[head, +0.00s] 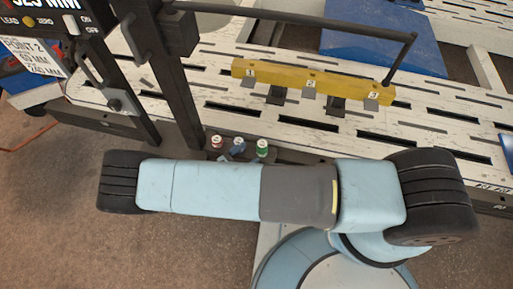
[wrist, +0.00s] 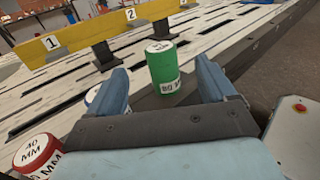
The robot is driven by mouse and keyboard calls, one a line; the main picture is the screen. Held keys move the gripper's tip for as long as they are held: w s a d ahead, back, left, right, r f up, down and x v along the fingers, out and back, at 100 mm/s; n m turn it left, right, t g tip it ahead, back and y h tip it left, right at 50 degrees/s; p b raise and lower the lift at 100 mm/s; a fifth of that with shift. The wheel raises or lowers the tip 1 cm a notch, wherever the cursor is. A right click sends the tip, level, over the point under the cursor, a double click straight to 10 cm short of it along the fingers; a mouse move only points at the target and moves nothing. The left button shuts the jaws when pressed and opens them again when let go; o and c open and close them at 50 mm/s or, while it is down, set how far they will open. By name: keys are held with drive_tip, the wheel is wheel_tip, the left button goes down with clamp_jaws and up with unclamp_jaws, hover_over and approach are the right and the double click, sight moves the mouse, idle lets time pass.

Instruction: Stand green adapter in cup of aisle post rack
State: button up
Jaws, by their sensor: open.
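The green adapter (head: 262,147) is a short upright cylinder with a white top and white label, standing on a dark ledge at the near edge of the bench. In the wrist view the green adapter (wrist: 162,62) appears between the two blue fingers of my gripper (wrist: 159,68), with a gap on each side. My gripper is open and holds nothing. In the head view my arm hides most of the gripper. I cannot make out which part is the aisle post rack or its cup.
A red adapter (head: 216,141), marked 40 MM in the wrist view (wrist: 38,155), and a blue adapter (head: 239,146) stand left of the green one. A yellow rail numbered 1 to 3 (head: 330,85) crosses the slotted bench (head: 430,125). A dark post (head: 178,90) rises left of the adapters.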

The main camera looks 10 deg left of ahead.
drive_tip(key=shift+v, duration=2.05)
